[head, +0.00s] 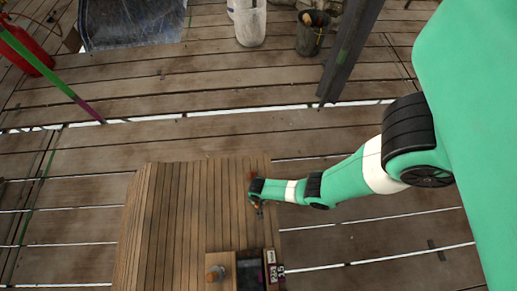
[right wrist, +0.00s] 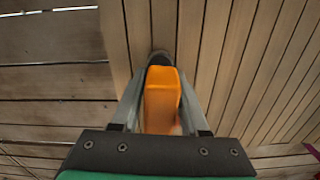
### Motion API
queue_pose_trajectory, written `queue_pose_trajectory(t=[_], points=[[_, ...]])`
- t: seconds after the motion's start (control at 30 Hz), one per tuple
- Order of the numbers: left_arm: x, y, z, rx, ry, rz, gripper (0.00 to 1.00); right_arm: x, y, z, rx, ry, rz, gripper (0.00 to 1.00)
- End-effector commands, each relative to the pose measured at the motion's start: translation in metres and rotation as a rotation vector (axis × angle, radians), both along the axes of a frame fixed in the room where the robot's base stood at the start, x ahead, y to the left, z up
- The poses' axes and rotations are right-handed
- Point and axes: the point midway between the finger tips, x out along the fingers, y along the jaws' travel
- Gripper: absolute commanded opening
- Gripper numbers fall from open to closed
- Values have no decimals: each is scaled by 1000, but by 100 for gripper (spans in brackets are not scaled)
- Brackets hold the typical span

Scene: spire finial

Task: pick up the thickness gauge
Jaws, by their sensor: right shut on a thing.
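The thickness gauge (right wrist: 161,100) appears to be the orange, block-like thing with a dark rounded end in the right wrist view. My right gripper (right wrist: 160,118) is shut on it, with one finger along each side. In the head view my right gripper (head: 257,205) is over the slatted wooden surface, near its right edge. The gauge is too small and covered there to make out clearly. I cannot tell whether it touches the slats. My left gripper is out of view.
The slatted wooden structure (head: 180,205) stands on a plank deck (head: 90,160) with gaps. A dark post (head: 348,50), a bucket (head: 312,38) and a white container (head: 250,25) stand farther back.

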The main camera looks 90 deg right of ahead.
Motion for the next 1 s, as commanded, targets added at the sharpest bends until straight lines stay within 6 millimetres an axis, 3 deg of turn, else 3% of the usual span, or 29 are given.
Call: queue_pose_trajectory(t=[0.17,0.37,0.6,0.8,1.0], points=[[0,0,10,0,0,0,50,0,0,10,0,0,0,0],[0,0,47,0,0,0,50,-2,1,46,0,1,0,0],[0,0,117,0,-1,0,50,-55,22,110,1,4,4,0],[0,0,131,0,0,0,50,-105,43,123,1,4,7,0],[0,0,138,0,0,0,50,-127,52,130,0,1,4,0]])
